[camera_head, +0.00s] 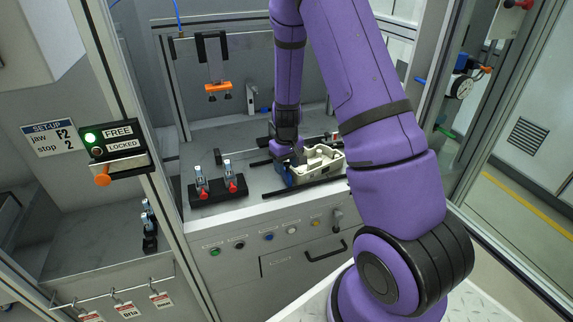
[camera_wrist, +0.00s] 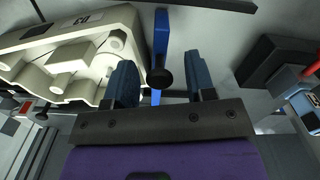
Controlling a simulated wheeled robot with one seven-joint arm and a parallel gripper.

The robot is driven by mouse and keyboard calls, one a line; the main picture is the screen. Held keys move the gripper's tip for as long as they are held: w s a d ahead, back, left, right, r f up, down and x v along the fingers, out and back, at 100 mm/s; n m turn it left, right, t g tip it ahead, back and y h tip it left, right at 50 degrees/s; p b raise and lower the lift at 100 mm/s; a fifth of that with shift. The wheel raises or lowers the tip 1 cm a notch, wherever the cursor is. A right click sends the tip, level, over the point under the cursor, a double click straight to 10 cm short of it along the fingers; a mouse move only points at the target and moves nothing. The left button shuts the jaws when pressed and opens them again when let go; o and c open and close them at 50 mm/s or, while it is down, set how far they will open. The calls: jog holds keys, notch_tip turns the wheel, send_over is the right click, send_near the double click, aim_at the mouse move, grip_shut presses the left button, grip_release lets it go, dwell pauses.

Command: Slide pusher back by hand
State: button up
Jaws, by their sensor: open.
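The pusher looks like a blue bar (camera_wrist: 161,35) with a round black knob (camera_wrist: 159,79), beside the cream housing (camera_wrist: 75,55) in the wrist view. My gripper (camera_wrist: 163,78) is open, with its two dark blue fingers on either side of the knob and a gap to each; I cannot tell whether the knob is fully at fingertip depth. In the head view my gripper (camera_head: 290,157) points down at the left end of the cream housing (camera_head: 325,163), and a bit of the blue pusher (camera_head: 288,180) shows beside it. My arm hides part of the housing.
A black block (camera_head: 220,194) with two red-and-grey clamps stands left on the bench. An orange tool (camera_head: 217,87) hangs behind. Black rails (camera_head: 300,188) lie by the housing. A FREE/LOCKED panel (camera_head: 115,143) has its green lamp lit by FREE. Bench between block and housing is mostly clear.

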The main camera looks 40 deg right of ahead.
grip_shut()
jog(key=a, duration=0.2)
jog(key=w+a, duration=0.1)
jog(key=a, duration=0.2)
jog(key=w+a, duration=0.1)
jog(key=a, duration=0.1)
jog(key=shift+w+a, duration=0.1)
jog(key=shift+a, duration=0.1)
grip_release()
notch_tip(320, 180, up, 11)
dwell(0.6)
